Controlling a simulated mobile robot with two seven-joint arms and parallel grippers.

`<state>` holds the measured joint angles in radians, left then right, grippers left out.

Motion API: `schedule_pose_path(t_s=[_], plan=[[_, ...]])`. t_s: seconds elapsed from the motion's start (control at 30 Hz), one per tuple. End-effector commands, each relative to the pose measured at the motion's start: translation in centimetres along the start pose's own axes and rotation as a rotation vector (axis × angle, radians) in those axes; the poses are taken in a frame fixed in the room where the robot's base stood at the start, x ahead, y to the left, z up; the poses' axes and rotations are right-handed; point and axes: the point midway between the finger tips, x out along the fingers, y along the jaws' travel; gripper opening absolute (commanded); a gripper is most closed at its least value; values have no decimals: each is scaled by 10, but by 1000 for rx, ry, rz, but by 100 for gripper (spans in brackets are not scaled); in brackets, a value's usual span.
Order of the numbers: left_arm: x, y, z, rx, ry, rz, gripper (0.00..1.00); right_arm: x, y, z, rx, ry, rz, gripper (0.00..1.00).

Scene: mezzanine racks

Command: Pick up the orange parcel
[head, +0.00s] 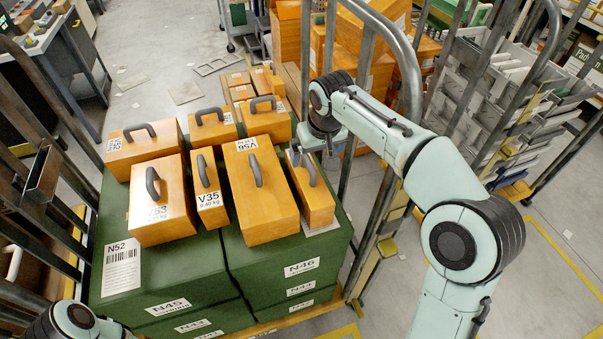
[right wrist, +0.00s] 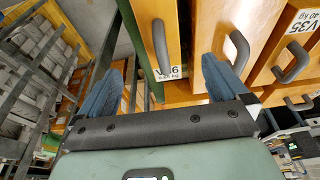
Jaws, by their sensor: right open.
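Several orange parcels with dark grey handles stand on green boxes in the head view; I cannot tell which one the task means. The narrow rightmost orange parcel (head: 313,200) is under my right gripper (head: 311,149). In the right wrist view, the open fingers of this gripper (right wrist: 163,75) are spread on either side of that parcel's dark handle (right wrist: 160,48), and no grip on it shows. The parcel's orange face (right wrist: 150,18) carries a partly hidden white label. My left gripper is not in view; only part of my left arm shows at the lower left.
Neighbouring orange parcels, including V35 (head: 208,192) and V56 (head: 262,200), stand close to the left. The green boxes (head: 290,258) lie between metal rack posts. A cart with grey bins (head: 490,90) is at the right. Open floor (head: 520,270) lies at the lower right.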

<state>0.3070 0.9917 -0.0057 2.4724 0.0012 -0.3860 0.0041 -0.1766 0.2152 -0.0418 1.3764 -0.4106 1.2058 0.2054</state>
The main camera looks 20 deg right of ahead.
Motion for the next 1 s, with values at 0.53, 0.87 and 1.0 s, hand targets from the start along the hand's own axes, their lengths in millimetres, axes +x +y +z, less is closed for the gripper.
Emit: schedule_pose_path(t_s=[0.53, 0.87, 1.0], plan=[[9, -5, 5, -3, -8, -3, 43, 80, 0, 0, 0, -3, 0, 100], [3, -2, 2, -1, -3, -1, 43, 122, -2, -11, 0, -4, 0, 100], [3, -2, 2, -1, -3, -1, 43, 130, -2, -11, 0, -2, 0, 100]])
